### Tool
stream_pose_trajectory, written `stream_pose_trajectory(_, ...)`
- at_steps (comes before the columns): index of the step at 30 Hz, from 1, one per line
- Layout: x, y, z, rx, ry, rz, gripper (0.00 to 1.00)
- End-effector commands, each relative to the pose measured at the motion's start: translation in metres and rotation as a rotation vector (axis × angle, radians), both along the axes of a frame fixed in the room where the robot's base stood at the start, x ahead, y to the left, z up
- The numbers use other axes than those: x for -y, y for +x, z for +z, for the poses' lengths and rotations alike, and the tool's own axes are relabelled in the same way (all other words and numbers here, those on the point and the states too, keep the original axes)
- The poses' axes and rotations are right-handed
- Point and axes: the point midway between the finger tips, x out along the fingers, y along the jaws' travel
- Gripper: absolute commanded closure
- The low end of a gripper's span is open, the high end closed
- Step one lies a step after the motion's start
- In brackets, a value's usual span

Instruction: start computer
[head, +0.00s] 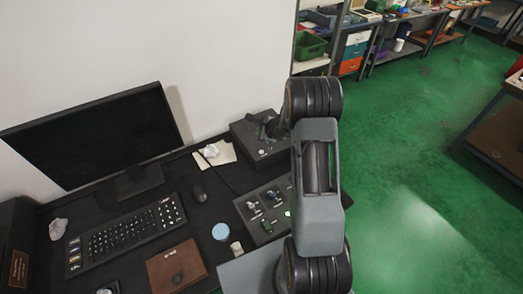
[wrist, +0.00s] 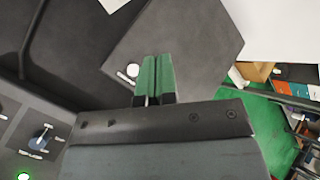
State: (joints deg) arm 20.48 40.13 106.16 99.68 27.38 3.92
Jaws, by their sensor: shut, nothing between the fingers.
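A dark grey box (head: 250,143), seemingly the computer, stands on the desk right of the monitor. A small round light button (head: 262,151) sits on it, and it also shows in the wrist view (wrist: 128,72). The box's flat top (wrist: 180,35) fills the upper middle of the wrist view. My gripper (wrist: 157,58) has its green fingertips together and empty, just right of the button in that view. I cannot tell whether they touch the box. In the head view my gripper (head: 268,127) is over the box, partly hidden by my arm. The monitor (head: 95,135) is black.
A switch panel (head: 240,201) with several toggles and a green light (wrist: 24,176) lies in front of the box. Green floor (head: 410,150) is open to the right.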

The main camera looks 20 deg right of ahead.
Motion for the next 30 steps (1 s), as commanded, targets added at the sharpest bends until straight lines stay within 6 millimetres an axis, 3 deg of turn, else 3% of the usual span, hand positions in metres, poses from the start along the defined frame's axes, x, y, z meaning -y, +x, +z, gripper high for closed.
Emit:
stream_pose_trajectory(17, 0.003, 0.0, -0.007, -0.004, 0.008, -0.018, 1.0)
stream_pose_trajectory(30, 0.002, 0.0, -0.045, -0.004, 0.009, -0.017, 1.0)
